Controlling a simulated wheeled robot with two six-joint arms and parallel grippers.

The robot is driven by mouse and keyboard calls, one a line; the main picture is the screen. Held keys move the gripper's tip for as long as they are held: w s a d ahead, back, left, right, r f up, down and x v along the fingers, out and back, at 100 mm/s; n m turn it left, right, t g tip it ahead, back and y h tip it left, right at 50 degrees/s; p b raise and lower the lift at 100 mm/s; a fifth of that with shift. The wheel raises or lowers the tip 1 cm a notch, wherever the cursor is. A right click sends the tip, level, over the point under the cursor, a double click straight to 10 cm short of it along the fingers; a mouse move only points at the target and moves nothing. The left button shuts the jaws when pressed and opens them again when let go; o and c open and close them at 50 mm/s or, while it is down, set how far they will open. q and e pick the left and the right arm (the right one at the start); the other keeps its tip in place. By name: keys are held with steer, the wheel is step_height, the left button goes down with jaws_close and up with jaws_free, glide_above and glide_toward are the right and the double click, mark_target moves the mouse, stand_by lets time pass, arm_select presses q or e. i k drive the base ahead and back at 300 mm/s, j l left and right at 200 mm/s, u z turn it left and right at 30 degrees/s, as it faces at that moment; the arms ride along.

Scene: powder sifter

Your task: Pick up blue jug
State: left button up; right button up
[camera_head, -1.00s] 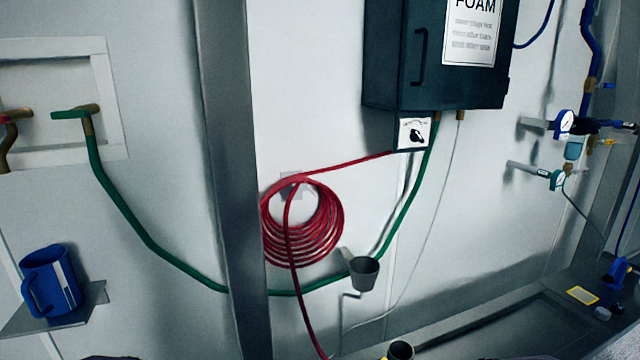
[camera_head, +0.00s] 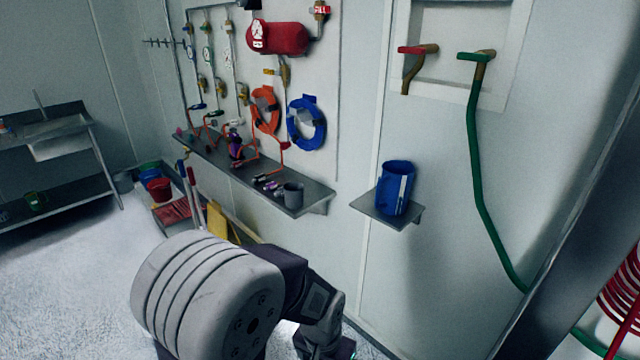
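The blue jug (camera_head: 394,189) stands upright on a small grey wall shelf (camera_head: 372,207), a little right of the middle of the head view. It has a pale vertical strip on its side. Nothing is touching it except the shelf. One of my arms shows at the bottom, below and left of the jug, well apart from it. Its lower end runs to the bottom edge, and I cannot make out gripper fingers there. My other arm is out of view.
A metal sink table (camera_head: 58,150) stands far left. The white floor (camera_head: 60,280) is open at left.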

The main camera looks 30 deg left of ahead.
mark_target(393, 186)
steer(key=u, duration=0.5)
steer(key=z, duration=2.15)
steer(key=j+u, duration=0.1)
steer(key=u, duration=2.05)
steer(key=z, duration=1.7)
steer(key=i+j+u, duration=0.25)
steer(key=j, duration=0.15)
